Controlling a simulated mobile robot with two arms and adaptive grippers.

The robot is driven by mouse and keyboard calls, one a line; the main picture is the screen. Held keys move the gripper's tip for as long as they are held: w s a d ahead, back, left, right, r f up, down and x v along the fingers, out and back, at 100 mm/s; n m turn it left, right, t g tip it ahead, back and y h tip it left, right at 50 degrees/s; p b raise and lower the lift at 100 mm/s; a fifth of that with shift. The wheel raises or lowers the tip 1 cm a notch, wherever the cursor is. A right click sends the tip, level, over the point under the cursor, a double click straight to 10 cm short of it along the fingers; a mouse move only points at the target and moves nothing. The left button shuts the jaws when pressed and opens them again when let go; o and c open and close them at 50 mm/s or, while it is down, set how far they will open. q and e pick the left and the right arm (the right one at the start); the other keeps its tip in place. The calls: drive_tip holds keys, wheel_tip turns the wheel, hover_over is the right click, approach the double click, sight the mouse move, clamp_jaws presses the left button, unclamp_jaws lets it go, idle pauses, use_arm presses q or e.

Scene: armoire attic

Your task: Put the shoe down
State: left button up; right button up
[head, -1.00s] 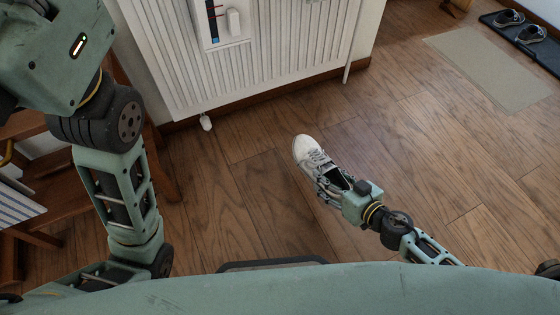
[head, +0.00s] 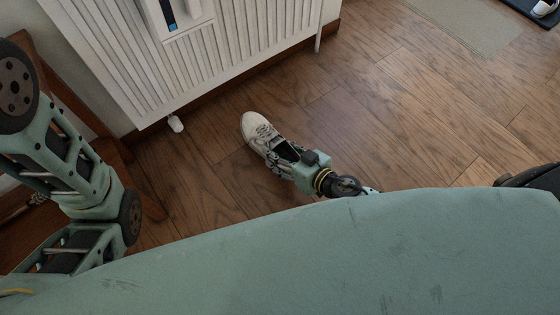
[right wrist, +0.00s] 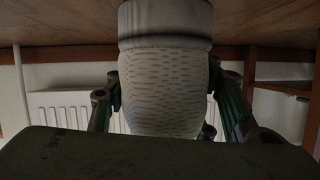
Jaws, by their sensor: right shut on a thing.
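A white shoe (head: 256,130) with a dark inside shows in the head view, at or just above the wooden floor; I cannot tell whether it touches. My right gripper (head: 275,157) is shut on the shoe, with its fingers around the shoe's rear part. In the right wrist view the pale, perforated shoe (right wrist: 165,85) fills the middle between the fingers. My left arm shows at the left of the head view, but its gripper is out of sight.
The wooden floor (head: 400,110) to the right is clear. A beige mat (head: 470,25) and a dark tray (head: 535,10) with footwear (head: 546,8) lie at the upper right.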

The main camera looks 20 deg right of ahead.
drive_tip(key=shift+f+b, duration=1.75)
drive_tip(key=shift+f, duration=0.45)
drive_tip(key=shift+f, duration=0.1)
drive_tip(key=shift+f, duration=0.15)
drive_tip(key=o, duration=1.5)
drive_tip(key=shift+c, duration=0.2)
drive_tip(key=shift+r, duration=0.35)
drive_tip(key=v, duration=1.2)
drive_tip(key=shift+a, duration=0.1)
